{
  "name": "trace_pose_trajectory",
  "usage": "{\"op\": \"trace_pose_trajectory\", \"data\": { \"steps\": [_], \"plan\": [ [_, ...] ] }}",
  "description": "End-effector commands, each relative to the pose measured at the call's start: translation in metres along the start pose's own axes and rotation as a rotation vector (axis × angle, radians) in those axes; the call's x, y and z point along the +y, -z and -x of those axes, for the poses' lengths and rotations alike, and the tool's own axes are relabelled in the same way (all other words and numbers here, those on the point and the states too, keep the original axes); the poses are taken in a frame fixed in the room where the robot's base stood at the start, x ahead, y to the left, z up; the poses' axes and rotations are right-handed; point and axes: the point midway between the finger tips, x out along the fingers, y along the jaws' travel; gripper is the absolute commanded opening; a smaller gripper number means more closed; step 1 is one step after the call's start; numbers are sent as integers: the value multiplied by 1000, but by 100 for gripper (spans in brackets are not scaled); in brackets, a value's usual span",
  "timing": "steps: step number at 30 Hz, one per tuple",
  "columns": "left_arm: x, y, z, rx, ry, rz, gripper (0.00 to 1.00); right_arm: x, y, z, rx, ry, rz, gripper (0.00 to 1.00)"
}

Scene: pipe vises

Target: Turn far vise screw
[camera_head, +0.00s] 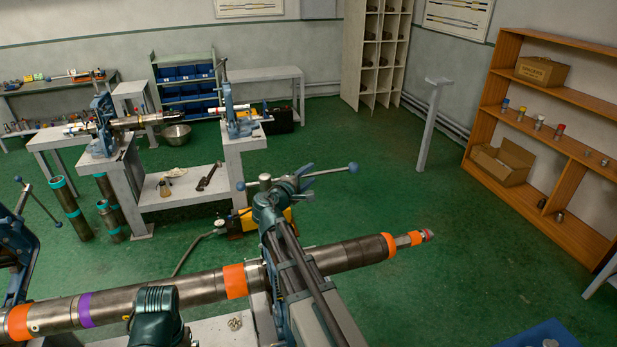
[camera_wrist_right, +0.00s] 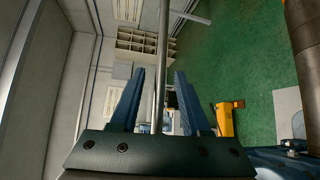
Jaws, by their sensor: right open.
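The T-bar handle (camera_head: 335,171) of a vise screw is a thin metal rod with blue ball ends, standing above the long pipe (camera_head: 345,255) in the head view. My right gripper (camera_head: 308,178) is at this rod with its two blue fingers apart. In the right wrist view the rod (camera_wrist_right: 161,60) runs between the open fingers of my right gripper (camera_wrist_right: 157,75), with a gap visible on at least one side. The vise under it is largely hidden by my right arm. My left gripper is not visible.
A second vise (camera_head: 15,240) with a similar handle (camera_head: 40,205) holds the pipe at the left. Workbenches (camera_head: 185,202) with smaller vises stand behind. A wooden shelf (camera_head: 560,150) stands at the right.

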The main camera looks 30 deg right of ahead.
Motion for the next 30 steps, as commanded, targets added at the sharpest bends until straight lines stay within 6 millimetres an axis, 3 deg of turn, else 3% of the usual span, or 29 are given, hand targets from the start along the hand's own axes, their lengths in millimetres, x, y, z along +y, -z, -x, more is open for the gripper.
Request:
{"op": "trace_pose_trajectory", "data": {
  "steps": [9,17,30],
  "plan": [
    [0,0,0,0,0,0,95,0,0,-2,0,0,0,47],
    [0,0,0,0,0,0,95,0,0,-2,0,0,0,0],
    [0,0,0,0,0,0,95,0,0,-1,0,1,0,0]
  ]
}}
